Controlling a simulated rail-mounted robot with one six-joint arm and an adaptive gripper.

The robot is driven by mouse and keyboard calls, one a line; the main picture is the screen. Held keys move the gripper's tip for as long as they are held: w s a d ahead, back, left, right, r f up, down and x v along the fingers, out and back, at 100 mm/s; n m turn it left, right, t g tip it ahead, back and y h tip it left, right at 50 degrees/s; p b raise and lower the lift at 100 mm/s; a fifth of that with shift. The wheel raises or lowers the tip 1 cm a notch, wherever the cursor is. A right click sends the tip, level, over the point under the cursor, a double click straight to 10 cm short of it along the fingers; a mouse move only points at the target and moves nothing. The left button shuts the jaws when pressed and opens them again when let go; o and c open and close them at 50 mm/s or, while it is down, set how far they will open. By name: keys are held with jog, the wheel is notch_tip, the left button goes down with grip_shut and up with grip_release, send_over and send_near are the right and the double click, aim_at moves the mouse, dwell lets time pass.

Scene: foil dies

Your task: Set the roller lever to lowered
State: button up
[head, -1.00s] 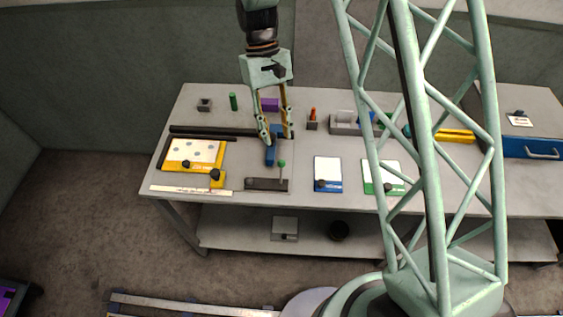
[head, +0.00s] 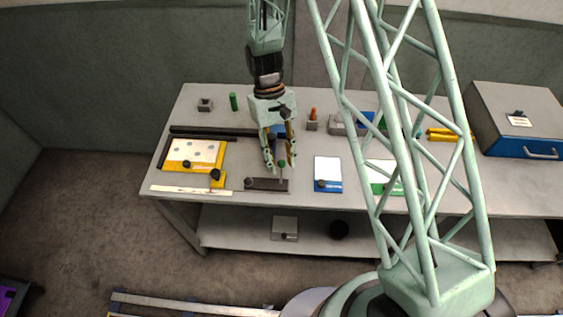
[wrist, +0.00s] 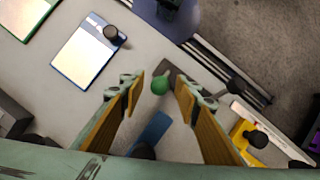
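The roller lever is a thin upright rod with a green knob (head: 282,163), standing on a dark grey base plate (head: 266,184) near the table's front edge. My gripper (head: 281,169) is open above the base, with its fingers pointing down. In the wrist view, the green knob (wrist: 161,85) shows between the tips of my two yellow-padded fingers (wrist: 158,79). Gaps remain visible, and no grip on the knob shows. The base is partly hidden behind the knob and right finger there.
A yellow fixture with a white plate (head: 193,149) and black knobs lies to the left. A blue-edged white panel (head: 327,170) and a green-edged panel (head: 379,174) lie to the right. A blue block (wrist: 154,130) shows behind the lever. Bare table lies between lever and blue-edged panel.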

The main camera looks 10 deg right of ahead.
jog(key=shift+s+f, duration=0.1)
jog(key=shift+f, duration=0.2)
jog(key=shift+c, duration=0.7)
grip_shut()
